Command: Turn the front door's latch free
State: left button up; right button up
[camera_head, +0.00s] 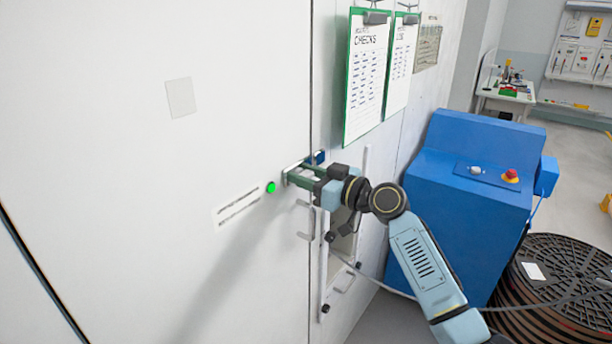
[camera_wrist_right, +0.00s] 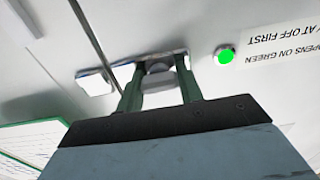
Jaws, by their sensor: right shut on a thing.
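The front door (camera_head: 150,190) is a large white panel that fills the left of the head view and looks closed at its right-hand seam. The latch is a small grey metal piece by that seam and shows best in the wrist view (camera_wrist_right: 158,74). My right gripper (camera_head: 296,176) reaches it from the right, and its green fingers (camera_wrist_right: 158,88) are shut on the latch, one on each side. In the head view the fingers hide most of the latch, so its exact turn is hard to tell. My left gripper is not in view.
A green lamp (camera_head: 271,187) glows beside the latch, above a printed label (camera_head: 238,210). Clipboards (camera_head: 367,75) hang above my right gripper. Handles and a recessed panel (camera_head: 342,250) lie below it. A blue cabinet (camera_head: 470,200) and a dark reel (camera_head: 560,285) stand at right.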

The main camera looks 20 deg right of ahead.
jog(key=m, duration=0.3)
jog(key=shift+m, duration=0.4)
jog(key=m, duration=0.4)
jog(key=shift+m+p, duration=0.3)
jog(key=shift+p, duration=0.1)
jog(key=m+p, duration=0.2)
jog(key=m, duration=0.3)
jog(key=shift+m+p, duration=1.1)
jog(key=shift+m, duration=1.2)
jog(key=shift+f, duration=0.1)
jog(key=o, duration=1)
